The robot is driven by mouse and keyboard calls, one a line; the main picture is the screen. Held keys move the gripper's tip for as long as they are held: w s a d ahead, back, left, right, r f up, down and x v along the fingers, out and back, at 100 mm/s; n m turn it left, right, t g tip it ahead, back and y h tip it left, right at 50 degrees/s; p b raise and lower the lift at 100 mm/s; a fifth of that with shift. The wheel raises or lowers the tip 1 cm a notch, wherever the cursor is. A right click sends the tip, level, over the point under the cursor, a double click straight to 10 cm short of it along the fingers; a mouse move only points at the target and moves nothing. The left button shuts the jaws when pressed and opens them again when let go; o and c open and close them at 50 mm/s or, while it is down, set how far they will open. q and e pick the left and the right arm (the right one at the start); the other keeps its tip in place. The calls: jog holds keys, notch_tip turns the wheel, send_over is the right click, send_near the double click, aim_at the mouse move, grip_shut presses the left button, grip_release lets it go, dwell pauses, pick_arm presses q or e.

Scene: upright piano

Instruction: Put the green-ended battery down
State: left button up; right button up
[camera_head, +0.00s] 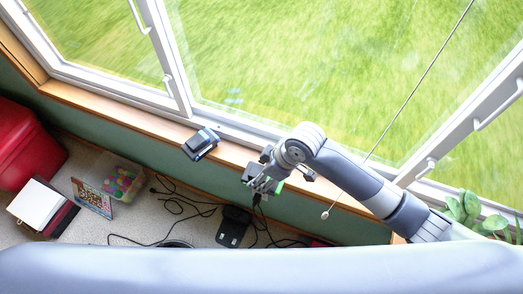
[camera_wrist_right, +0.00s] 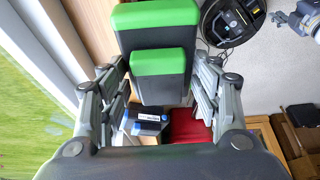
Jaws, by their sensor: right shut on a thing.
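My right gripper (camera_head: 264,183) is over the window sill's inner edge, its arm coming in from the right. In the right wrist view its fingers (camera_wrist_right: 163,95) stand either side of a dark grey battery with a stepped green end (camera_wrist_right: 157,61), and they are shut on it. Only a bit of green (camera_head: 279,187) shows in the head view. A blue and black device (camera_head: 201,144) rests on the sill left of the gripper; it also shows beyond the fingers in the wrist view (camera_wrist_right: 145,122). A grey jointed part at the wrist view's upper right may be my left gripper (camera_wrist_right: 300,18); its fingers are unclear.
The wooden sill (camera_head: 120,113) runs below the windows, bare between its left end and the device. Below are a red bin (camera_head: 25,145), a clear box of coloured balls (camera_head: 121,180), a black box (camera_head: 233,228) and loose cables. A plant (camera_head: 468,212) stands at right.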

jog(key=shift+w+d+f, duration=0.1)
jog(key=shift+w+f, duration=0.6)
jog(key=shift+w, duration=0.8)
jog(key=shift+w+f, duration=0.75)
jog(key=shift+w, duration=0.8)
jog(key=shift+w+d+f, duration=0.1)
jog(key=shift+w+f, duration=0.6)
jog(key=shift+w, duration=0.8)
jog(key=shift+f, duration=0.1)
jog(key=o, duration=1.4)
jog(key=shift+s, duration=0.1)
jog(key=v, duration=1.2)
jog(key=shift+p, duration=0.4)
